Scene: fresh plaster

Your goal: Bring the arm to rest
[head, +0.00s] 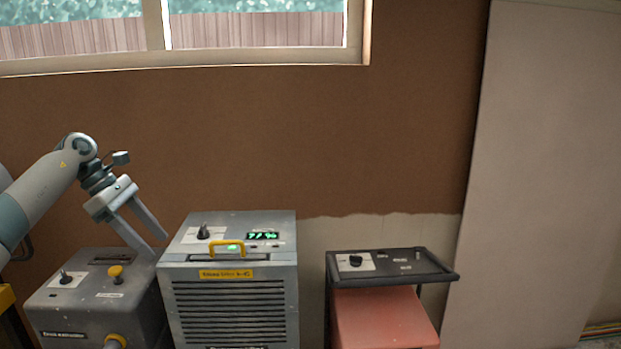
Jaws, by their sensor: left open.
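My left arm comes in from the left edge in the head view, bent at a grey joint with the hand pointing down and to the right. My left gripper (149,242) is open, its two fingers apart with nothing between them. It hangs in front of or above the gap between a dark grey machine (99,312) and a larger grey machine with a vent grille (229,312). I cannot tell whether a fingertip touches either one. My right gripper is not in view.
The larger machine has a yellow handle (227,248), a black knob (203,231) and a lit green display (262,236). A black-topped cart (391,265) with a red body stands to the right. A pale panel (540,175) stands at right. Brown wall (300,140) is clear above.

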